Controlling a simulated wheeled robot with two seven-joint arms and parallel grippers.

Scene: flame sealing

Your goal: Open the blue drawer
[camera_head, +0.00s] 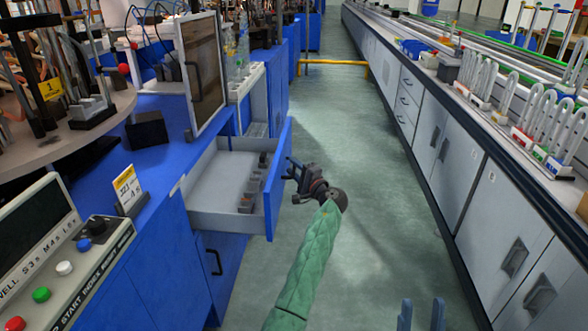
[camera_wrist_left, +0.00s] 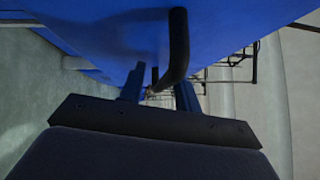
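The blue drawer (camera_head: 278,180) is pulled out of the blue bench on the left, its light grey inside showing. Several small dark-topped parts (camera_head: 255,180) lie along its inner right side. My left gripper (camera_head: 292,172) is at the outer face of the drawer front. In the left wrist view, the dark drawer handle (camera_wrist_left: 178,45) reaches down between the two fingers of the left gripper (camera_wrist_left: 158,92), which stand apart with gaps beside it. My right gripper (camera_head: 421,316) shows at the bottom edge, its two blue fingers apart and empty.
A control panel (camera_head: 70,255) with coloured buttons stands at left front on the bench. A framed panel (camera_head: 203,72) stands behind the drawer. Grey cabinets (camera_head: 475,180) line the right side. The green floor aisle (camera_head: 375,200) between is clear.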

